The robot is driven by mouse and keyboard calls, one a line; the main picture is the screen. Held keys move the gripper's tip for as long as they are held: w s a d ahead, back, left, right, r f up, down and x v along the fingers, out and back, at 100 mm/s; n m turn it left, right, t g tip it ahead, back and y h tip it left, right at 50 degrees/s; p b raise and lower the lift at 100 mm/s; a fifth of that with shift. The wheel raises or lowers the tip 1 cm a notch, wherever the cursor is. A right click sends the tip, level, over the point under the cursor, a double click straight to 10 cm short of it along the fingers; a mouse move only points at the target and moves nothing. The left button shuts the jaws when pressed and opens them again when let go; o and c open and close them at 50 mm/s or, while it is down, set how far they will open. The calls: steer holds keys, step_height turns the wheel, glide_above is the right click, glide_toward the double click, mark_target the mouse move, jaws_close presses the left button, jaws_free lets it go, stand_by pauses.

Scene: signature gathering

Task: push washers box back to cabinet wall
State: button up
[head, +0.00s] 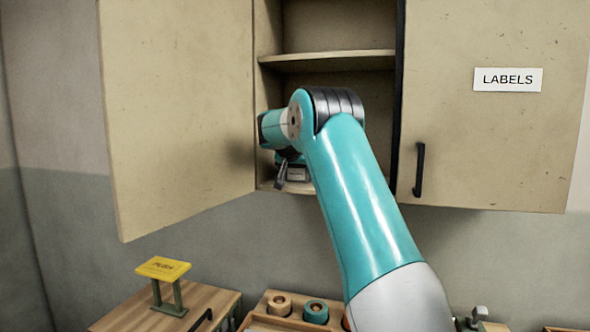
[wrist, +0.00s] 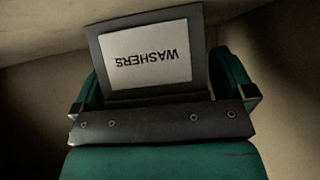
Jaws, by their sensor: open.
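The washers box (wrist: 150,60) fills the upper middle of the wrist view. Its grey front carries a white label reading WASHERS, upside down in that view. In the head view a small grey part of the box (head: 298,174) shows on the cabinet's bottom shelf, mostly hidden by my arm. My gripper (head: 287,167) is inside the cabinet opening, close in front of the box, with its jaws open. Its dark bar and green parts fill the lower wrist view. I cannot tell whether it touches the box, nor the box's gap to the back wall.
The cabinet's left door (head: 180,100) stands open. The right door (head: 490,120), marked LABELS, is shut. A middle shelf (head: 330,60) spans above my gripper.

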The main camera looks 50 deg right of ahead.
steer(key=shift+w+d+p, duration=0.3)
steer(key=shift+d+p, duration=0.15)
steer(key=shift+d, duration=0.2)
steer(key=shift+w+d+p, duration=0.25)
steer(key=shift+d+p, duration=0.2)
steer(key=shift+d, duration=0.15)
steer(key=shift+s+a+f+b, duration=0.1)
steer(key=shift+a+f+b, duration=0.05)
steer(key=shift+b, duration=0.25)
steer(key=s+a+b, duration=0.3)
steer(key=a+b, duration=0.1)
steer(key=a, duration=0.3)
steer(key=s+a+b, duration=0.3)
steer(key=a+b, duration=0.2)
steer(key=a, duration=0.2)
steer(key=shift+w, duration=0.1)
